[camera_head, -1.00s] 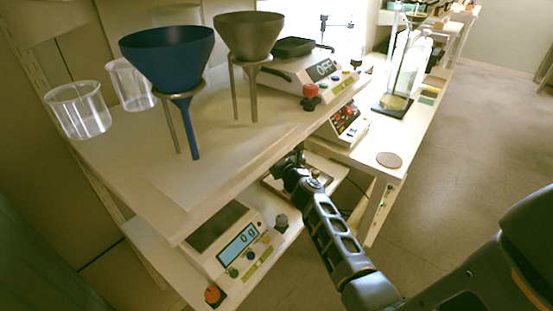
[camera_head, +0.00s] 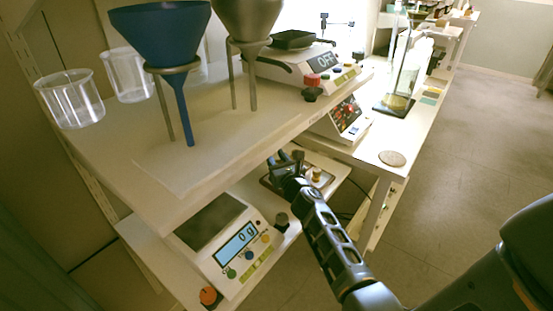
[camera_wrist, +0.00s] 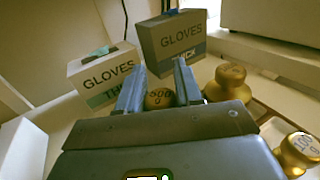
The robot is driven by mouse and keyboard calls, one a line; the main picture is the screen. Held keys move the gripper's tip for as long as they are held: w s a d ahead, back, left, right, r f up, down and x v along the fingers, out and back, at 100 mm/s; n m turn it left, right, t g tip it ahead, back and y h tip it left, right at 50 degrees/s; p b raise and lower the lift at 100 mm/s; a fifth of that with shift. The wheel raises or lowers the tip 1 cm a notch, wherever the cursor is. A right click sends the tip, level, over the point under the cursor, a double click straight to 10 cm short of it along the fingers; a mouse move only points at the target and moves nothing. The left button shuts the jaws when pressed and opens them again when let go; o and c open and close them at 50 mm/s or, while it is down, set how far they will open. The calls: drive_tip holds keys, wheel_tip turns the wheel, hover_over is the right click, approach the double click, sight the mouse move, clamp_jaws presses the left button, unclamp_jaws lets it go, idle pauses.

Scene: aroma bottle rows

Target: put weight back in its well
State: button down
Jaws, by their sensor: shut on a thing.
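In the wrist view a brass weight (camera_wrist: 160,98) marked 500 sits between the two fingertips of my gripper (camera_wrist: 158,88), which is shut on it. Its lower part is hidden by my gripper, so I cannot tell whether it touches a well. Two other brass weights stand to its right, a large one (camera_wrist: 229,82) and one nearer the corner (camera_wrist: 298,152). In the head view my gripper (camera_head: 284,160) is over the weight tray (camera_head: 325,186) on the lower shelf, beneath the upper shelf. The well for the held weight is hidden.
Two gloves boxes (camera_wrist: 104,76) (camera_wrist: 171,40) stand close behind my fingers. The upper shelf (camera_head: 215,150) with a blue funnel (camera_head: 160,45) overhangs the area. A scale (camera_head: 222,240) reading 0 g stands left of the tray.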

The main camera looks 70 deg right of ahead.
drive_tip(key=c, duration=0.8)
unclamp_jaws()
drive_tip(key=shift+f, duration=0.1)
drive_tip(key=shift+o, duration=0.2)
drive_tip(key=shift+r+p, duration=0.45)
drive_tip(key=shift+r, duration=0.05)
drive_tip(key=v, duration=1.2)
drive_tip(key=shift+r, duration=0.2)
